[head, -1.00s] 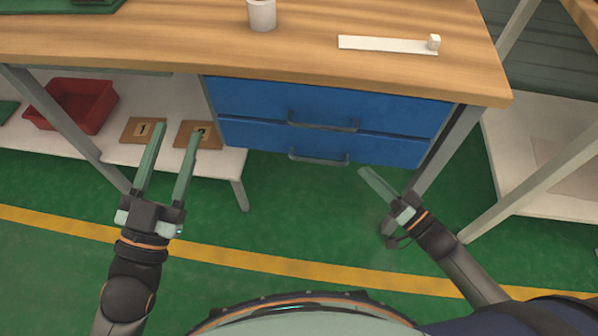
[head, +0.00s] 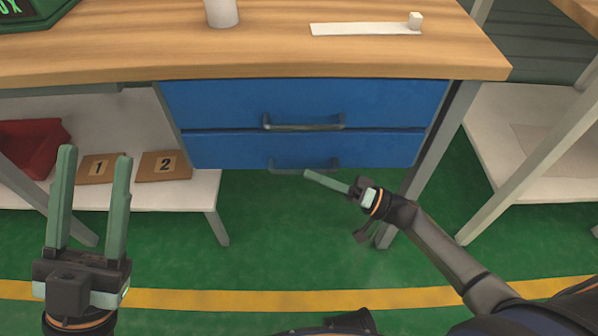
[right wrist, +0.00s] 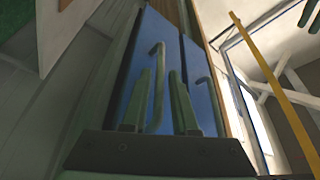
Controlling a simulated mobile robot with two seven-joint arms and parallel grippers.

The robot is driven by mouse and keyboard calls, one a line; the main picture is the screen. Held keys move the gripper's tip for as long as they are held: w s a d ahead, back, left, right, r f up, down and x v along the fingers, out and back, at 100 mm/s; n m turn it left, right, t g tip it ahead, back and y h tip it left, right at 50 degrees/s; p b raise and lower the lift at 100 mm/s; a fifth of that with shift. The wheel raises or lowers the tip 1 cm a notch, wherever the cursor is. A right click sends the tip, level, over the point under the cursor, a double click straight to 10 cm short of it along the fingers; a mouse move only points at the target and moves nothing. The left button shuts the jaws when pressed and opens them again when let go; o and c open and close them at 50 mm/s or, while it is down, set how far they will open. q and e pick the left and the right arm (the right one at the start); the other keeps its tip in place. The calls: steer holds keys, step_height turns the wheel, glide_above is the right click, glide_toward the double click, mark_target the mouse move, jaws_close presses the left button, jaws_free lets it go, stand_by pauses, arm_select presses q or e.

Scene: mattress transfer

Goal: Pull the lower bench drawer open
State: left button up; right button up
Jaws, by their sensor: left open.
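The bench holds two blue drawers, both flush with the frame. The lower drawer (head: 225,150) has a grey bar handle (head: 285,163) along its lower edge. The upper drawer (head: 215,102) has its own handle (head: 330,122). My right gripper (head: 308,173) points left, its fingertips at the lower handle. In the right wrist view its fingers (right wrist: 158,76) are apart, and the lower drawer's handle (right wrist: 160,60) shows between them. I cannot tell whether they touch it. My left gripper (head: 96,153) is open and empty at the left, in front of the lower shelf.
The wooden bench top (head: 270,60) carries a white cup (head: 222,12) and a white strip (head: 360,29) with a small cube. A red bin (head: 30,145) and numbered boards (head: 165,165) lie on the lower shelf. A bench leg (head: 425,165) stands beside the right arm.

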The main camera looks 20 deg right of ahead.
mark_target(300, 171)
steer(key=shift+b+x, duration=0.3)
steer(key=shift+x, duration=1.7)
steer(key=shift+c, duration=0.4)
jaws_close()
